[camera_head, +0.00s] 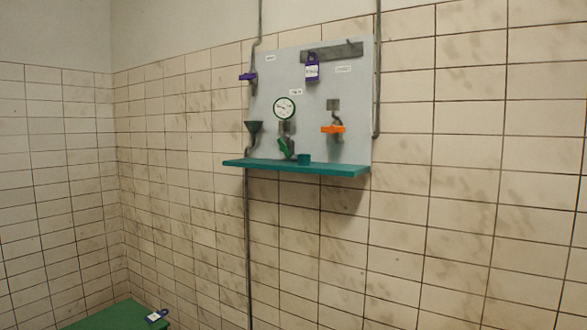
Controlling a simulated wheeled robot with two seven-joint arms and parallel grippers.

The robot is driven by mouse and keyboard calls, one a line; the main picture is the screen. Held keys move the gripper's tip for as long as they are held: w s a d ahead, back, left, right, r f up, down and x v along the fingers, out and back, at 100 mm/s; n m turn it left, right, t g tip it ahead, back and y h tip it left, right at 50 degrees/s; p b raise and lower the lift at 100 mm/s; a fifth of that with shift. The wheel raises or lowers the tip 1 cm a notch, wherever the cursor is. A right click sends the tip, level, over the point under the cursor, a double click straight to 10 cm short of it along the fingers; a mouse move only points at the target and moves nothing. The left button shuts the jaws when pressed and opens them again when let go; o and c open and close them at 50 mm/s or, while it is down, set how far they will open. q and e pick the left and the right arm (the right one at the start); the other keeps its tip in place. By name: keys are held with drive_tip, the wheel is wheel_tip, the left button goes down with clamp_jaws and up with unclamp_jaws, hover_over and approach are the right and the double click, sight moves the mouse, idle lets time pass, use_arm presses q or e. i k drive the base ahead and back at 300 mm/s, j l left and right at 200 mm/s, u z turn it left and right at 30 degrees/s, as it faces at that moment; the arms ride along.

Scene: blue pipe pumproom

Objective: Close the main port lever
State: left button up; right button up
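A grey panel (266,103) hangs on the tiled wall with several coloured handles. A purple lever (248,76) is on its left edge and sticks out sideways. A green lever (286,147) hangs tilted under a round white gauge (284,108). An orange lever (333,129) lies level on the right side. Small white labels sit near them, too small to read, so I cannot tell which lever is the main port one. Neither of my grippers is in view.
A teal shelf (325,169) juts out under the panel and holds a small teal cup (304,159). A dark funnel (253,127) is at the left. A purple tagged padlock (312,70) hangs above. A green table (112,316) with a tagged purple item (156,315) is bottom left.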

sight(284, 148)
drive_tip(key=i+j+z, duration=0.1)
drive_tip(key=j+z, duration=0.5)
drive_tip(key=z, duration=0.2)
drive_tip(key=i+j+z, duration=0.1)
drive_tip(key=j+z, duration=0.3)
